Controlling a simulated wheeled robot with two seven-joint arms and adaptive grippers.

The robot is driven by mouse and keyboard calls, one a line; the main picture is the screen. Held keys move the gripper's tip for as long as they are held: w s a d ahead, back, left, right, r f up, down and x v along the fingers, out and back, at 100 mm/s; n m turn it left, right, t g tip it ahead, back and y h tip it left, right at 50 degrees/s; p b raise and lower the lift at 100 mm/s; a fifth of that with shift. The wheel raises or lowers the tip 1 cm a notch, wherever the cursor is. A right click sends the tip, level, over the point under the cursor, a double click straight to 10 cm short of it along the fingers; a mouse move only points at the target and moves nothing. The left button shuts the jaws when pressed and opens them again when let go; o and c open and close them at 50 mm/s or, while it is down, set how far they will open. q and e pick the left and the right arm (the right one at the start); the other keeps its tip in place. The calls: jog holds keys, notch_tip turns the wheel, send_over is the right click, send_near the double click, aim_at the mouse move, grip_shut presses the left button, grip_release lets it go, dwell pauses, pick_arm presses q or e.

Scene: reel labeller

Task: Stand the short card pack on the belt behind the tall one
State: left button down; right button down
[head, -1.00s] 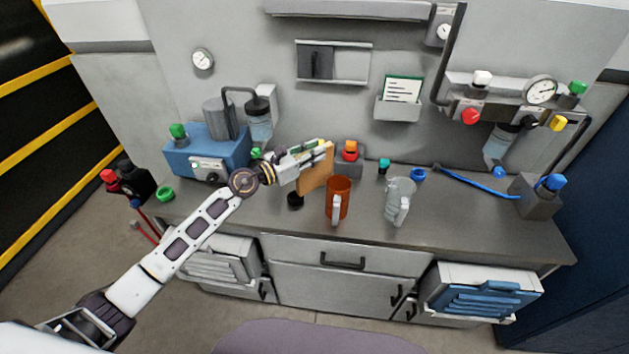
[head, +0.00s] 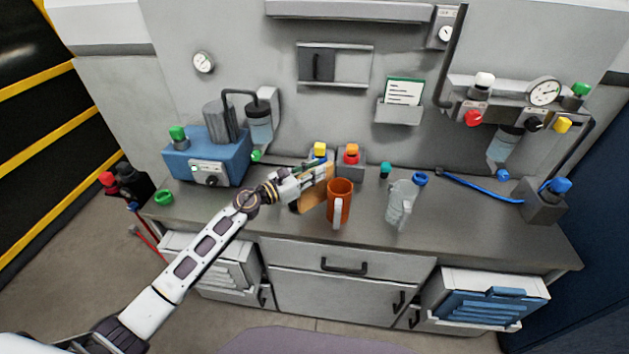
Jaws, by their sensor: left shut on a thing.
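My left gripper (head: 316,176) is over the worktop, just left of an orange mug, and is shut on a flat tan board-like piece (head: 314,199). The piece hangs below the fingers, close to the worktop; I cannot tell whether it touches it. The fingers hide its upper part. I see no belt, and nothing I can clearly call a tall or short card pack. My right gripper is not in view.
The orange mug (head: 339,203) and a clear pitcher (head: 401,203) stand right of the piece. Blocks with a yellow knob (head: 320,150) and an orange-red knob (head: 351,154) are behind. A blue machine (head: 207,158) stands left. The right worktop (head: 480,225) is mostly clear.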

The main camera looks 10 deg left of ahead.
aim_at(315, 188)
pick_arm(q)
notch_tip(315, 188, down, 4)
jog(key=shift+r+b, duration=0.25)
jog(key=shift+b, duration=0.1)
jog(key=shift+f, duration=0.15)
jog(key=c, duration=1.6)
grip_release()
